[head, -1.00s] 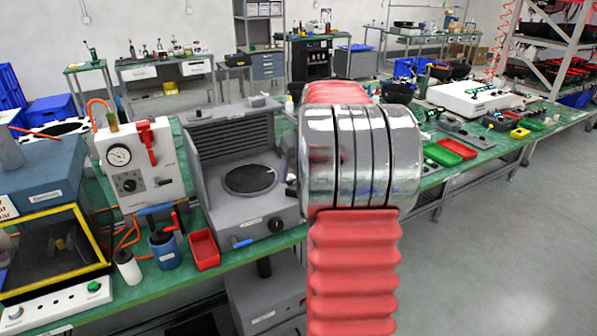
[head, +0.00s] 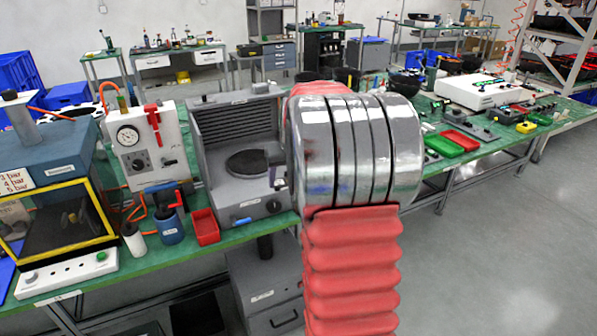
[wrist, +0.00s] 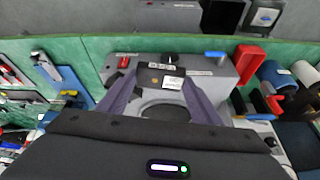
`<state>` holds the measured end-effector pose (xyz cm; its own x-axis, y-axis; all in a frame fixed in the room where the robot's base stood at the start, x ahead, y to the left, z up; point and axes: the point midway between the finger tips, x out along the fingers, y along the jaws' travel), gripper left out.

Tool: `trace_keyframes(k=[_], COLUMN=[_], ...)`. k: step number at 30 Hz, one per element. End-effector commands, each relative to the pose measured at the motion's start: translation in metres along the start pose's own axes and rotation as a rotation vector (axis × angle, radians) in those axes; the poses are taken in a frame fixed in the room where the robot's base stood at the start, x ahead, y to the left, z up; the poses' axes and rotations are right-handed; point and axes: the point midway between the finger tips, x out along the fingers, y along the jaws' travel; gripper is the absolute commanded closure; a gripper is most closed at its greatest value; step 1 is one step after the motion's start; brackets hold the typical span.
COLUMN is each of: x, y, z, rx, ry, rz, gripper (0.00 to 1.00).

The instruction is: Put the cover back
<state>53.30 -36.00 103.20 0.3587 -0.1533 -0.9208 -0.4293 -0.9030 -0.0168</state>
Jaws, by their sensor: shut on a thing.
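My gripper (wrist: 162,82) shows in the wrist view with its two grey-purple fingers shut on a small dark piece (wrist: 155,80) that carries pale labels. I cannot tell whether this piece is the cover. It is over the grey bench unit (wrist: 203,70), which has a round dark plate (wrist: 165,113) between the fingers. I cannot tell whether the piece touches the unit. In the head view the grey unit (head: 233,199) stands on the green bench with its louvred back and round plate (head: 247,163). My arm hides its right side, and the gripper is mostly hidden there.
Left of the unit on the green bench (head: 180,255) are a red tray (head: 205,227), a blue pot (head: 169,229), a white gauge box (head: 135,160) and a yellow-framed chamber (head: 62,215). Red and green trays (head: 460,140) lie farther right. The floor at right is clear.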

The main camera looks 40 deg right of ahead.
Motion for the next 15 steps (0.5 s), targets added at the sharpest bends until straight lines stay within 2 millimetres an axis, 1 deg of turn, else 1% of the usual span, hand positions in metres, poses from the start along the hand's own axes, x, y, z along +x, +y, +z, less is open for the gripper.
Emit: trace_keyframes(k=[1, 5, 8, 9, 14, 15], x=[0.003, 0.009, 0.016, 0.018, 0.024, 0.025], y=[-0.011, -0.041, -0.072, -0.087, -0.145, -0.159], z=[0.002, 0.008, 0.015, 0.018, 0.034, 0.039], rx=[-0.005, -0.018, -0.039, -0.052, -0.108, -0.124], ry=[-0.001, -0.001, -0.003, -0.003, -0.003, -0.004], rz=[-0.002, -0.007, -0.015, -0.02, -0.041, -0.047], gripper=[0.63, 0.63, 0.63, 0.63, 0.63, 0.63])
